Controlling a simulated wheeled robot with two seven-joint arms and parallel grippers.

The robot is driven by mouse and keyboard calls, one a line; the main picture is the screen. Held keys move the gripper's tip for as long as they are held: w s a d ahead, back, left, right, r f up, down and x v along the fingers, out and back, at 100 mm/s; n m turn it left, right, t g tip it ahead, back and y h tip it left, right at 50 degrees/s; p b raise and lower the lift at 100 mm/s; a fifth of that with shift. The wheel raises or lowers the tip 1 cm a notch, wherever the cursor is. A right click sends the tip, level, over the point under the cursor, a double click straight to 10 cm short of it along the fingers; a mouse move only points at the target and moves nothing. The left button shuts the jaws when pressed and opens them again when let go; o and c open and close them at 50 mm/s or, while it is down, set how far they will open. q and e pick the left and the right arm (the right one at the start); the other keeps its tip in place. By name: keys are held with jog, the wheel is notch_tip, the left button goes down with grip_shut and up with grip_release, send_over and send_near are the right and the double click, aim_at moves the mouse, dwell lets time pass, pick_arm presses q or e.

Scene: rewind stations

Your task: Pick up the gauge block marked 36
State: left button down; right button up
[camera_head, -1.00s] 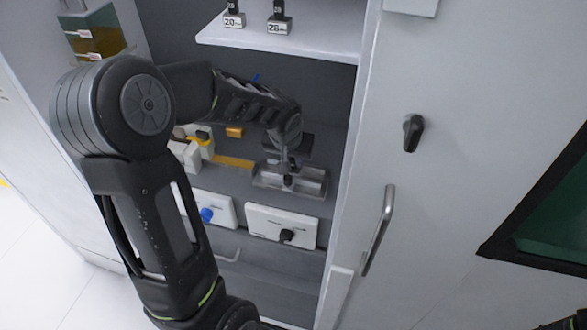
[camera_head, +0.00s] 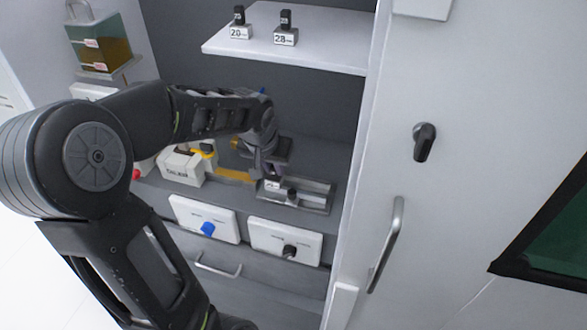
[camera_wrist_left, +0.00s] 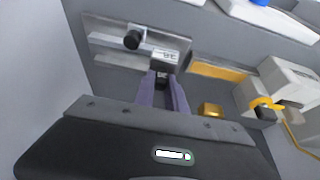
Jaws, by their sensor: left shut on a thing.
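The gauge block (camera_wrist_left: 165,57) has a white labelled base and a dark grip post. Its label looks upside down in the left wrist view, small but readable as 36. My left gripper (camera_wrist_left: 164,92) is shut on the post, with its purple fingers on either side. In the head view my left gripper (camera_head: 275,168) is at the left end of a grey metal fixture (camera_head: 318,200), and the block's white label (camera_head: 272,185) shows just below it. I cannot tell whether the block touches the fixture. My right gripper is not in view.
Blocks marked 20 (camera_head: 240,30) and 28 (camera_head: 286,36) stand on the white shelf (camera_head: 335,55) above. A white device (camera_head: 183,166) is to the left. Two white knob panels (camera_head: 205,217) (camera_head: 285,240) are in front. The cabinet side wall (camera_head: 372,130) bounds the right.

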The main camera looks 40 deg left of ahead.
pick_arm(q)
jog(key=s+a+b, duration=0.2)
jog(key=s+a, duration=0.6)
jog(key=s, duration=0.1)
jog(key=shift+a, duration=0.15)
